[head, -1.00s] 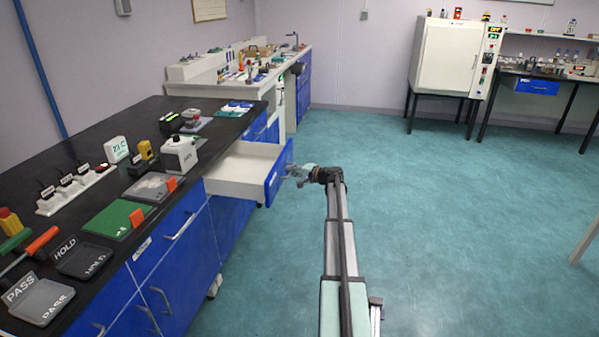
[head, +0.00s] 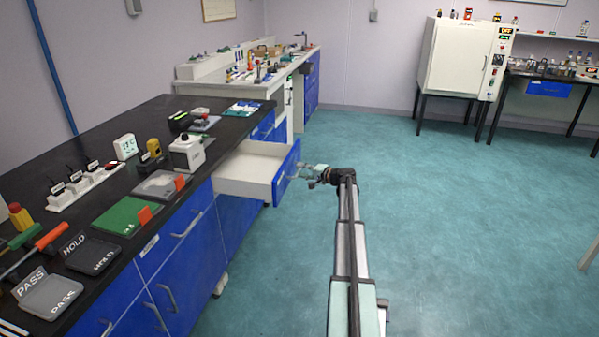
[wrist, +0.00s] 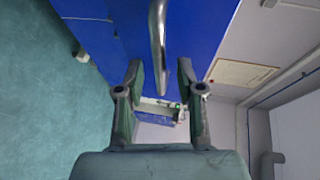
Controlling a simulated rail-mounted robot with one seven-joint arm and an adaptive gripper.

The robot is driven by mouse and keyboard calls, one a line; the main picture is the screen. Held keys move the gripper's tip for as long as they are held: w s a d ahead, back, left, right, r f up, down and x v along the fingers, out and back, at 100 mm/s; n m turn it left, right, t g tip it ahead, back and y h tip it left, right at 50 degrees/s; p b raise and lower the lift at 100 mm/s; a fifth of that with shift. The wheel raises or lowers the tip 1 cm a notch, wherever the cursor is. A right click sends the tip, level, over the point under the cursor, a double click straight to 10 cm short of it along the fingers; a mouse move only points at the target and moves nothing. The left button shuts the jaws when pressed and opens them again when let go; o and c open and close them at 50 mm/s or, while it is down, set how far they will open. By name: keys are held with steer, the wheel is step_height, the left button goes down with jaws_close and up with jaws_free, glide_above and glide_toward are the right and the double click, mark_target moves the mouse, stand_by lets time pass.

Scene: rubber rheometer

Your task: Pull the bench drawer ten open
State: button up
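The bench drawer (head: 250,180) under the black worktop is pulled well out, with a white inside and a blue front (head: 287,172). I cannot read a number on it. My gripper (head: 304,170) is just outside the blue front, at handle height. In the wrist view, the curved metal handle (wrist: 158,42) stands in front of the blue panel. The two fingers of my gripper (wrist: 160,75) are spread apart, with the handle lined up between them and seeming to lie beyond the tips. No contact with the handle can be made out.
The black worktop (head: 150,105) carries a green mat (head: 122,216), a grey HOLD tray (head: 95,256) and a PASS tray (head: 52,298). Closed blue cabinet fronts (head: 180,240) lie below. The teal floor (head: 440,220) to the right is clear. A white oven (head: 462,58) stands at the back.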

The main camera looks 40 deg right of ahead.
steer(key=v, duration=1)
